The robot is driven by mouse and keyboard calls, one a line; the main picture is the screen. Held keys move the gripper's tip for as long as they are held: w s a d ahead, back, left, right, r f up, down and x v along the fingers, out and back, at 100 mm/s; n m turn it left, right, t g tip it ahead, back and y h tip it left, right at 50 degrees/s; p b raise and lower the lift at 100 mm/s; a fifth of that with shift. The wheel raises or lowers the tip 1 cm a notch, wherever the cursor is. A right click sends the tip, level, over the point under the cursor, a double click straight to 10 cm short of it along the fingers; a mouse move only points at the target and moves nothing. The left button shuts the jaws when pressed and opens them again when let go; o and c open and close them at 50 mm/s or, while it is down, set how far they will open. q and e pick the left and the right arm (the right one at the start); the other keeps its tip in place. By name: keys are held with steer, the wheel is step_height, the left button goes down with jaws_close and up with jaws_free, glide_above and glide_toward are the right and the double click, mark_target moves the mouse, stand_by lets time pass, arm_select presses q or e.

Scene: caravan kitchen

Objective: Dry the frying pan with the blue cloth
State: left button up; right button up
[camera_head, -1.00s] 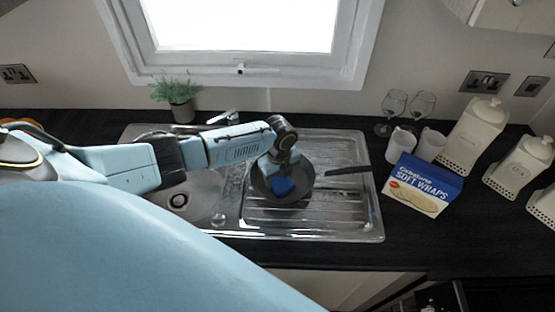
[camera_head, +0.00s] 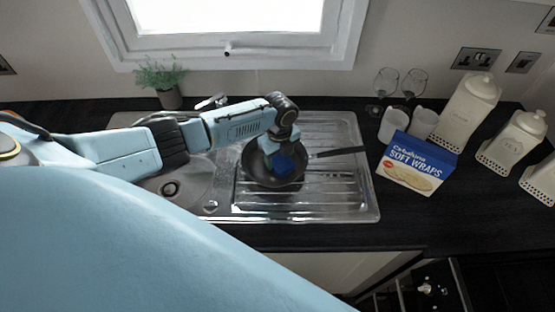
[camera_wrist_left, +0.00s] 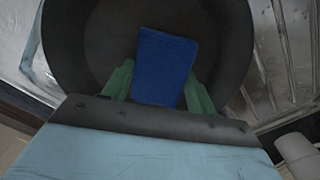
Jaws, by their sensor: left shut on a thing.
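The dark frying pan (camera_head: 256,170) sits on the ridged drainer of the steel sink, its handle (camera_head: 338,153) pointing right. My left gripper (camera_head: 279,158) reaches in from the left and is over the pan, pointing down. It is shut on the blue cloth (camera_head: 284,165), which is inside the pan. In the left wrist view the blue cloth (camera_wrist_left: 165,66) lies between the two green fingers (camera_wrist_left: 158,84), over the floor of the pan (camera_wrist_left: 105,38). I cannot tell how firmly the cloth touches the pan. My right gripper is not in view.
The sink bowl (camera_head: 190,188) is left of the drainer (camera_head: 310,205). A soft wraps box (camera_head: 415,163), two white mugs (camera_head: 393,125), two wine glasses (camera_head: 384,88) and white canisters (camera_head: 468,108) stand to the right. A potted plant (camera_head: 168,97) and tap (camera_head: 211,101) are behind. The front right worktop is clear.

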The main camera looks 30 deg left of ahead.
arm_select(q)
steer(key=shift+s+a+p, duration=0.45)
steer(key=shift+a, duration=0.2)
steer(key=shift+r+p, duration=0.6)
steer(key=shift+r, duration=3.7)
